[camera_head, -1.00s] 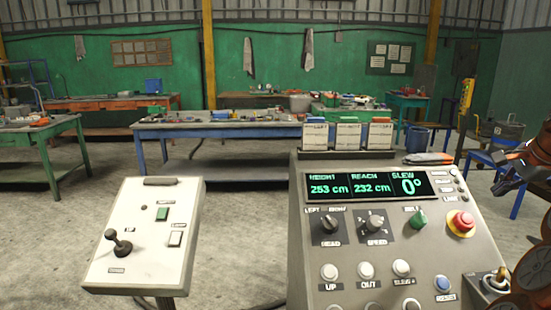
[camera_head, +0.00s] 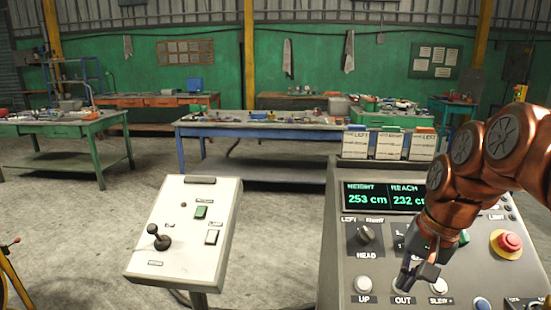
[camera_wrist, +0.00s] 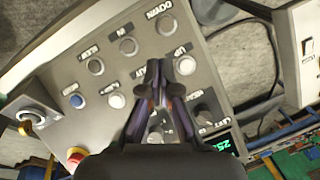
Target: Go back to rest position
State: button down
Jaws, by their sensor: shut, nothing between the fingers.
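My gripper (camera_head: 408,279) is shut and empty, pointing down over the lower part of the grey control console (camera_head: 352,182). In the head view it hangs near the OUT button (camera_head: 403,300); I cannot tell whether it touches anything. My copper arm covers part of the console's right side. The display (camera_head: 372,199) reads height 253 cm and reach 232; its slew part is hidden behind my arm. In the wrist view my gripper (camera_wrist: 158,92) is over the console's buttons and knobs, with its fingers together.
A red emergency stop (camera_head: 509,242) sits right of my arm. A white joystick box (camera_head: 200,240) stands left of the console. Card boxes (camera_head: 388,144) line the console's back edge. Workbenches stand behind, with open concrete floor (camera_head: 90,225) at left.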

jog(key=s+a+f+n+g, duration=0.1)
jog(key=s+a+f+n, duration=0.1)
jog(key=s, duration=0.5)
jog(key=s+a+f+n+g+h, duration=0.1)
jog(key=s+a+f+n, duration=0.1)
jog(key=s+f, duration=0.3)
jog(key=s+a+f+n+g+p, duration=0.1)
jog(key=s+f, duration=0.3)
jog(key=s, duration=0.5)
jog(key=shift+s+a+f+n+h, duration=0.3)
jog(key=shift+a+n, duration=0.2)
jog(key=shift+a, duration=0.15)
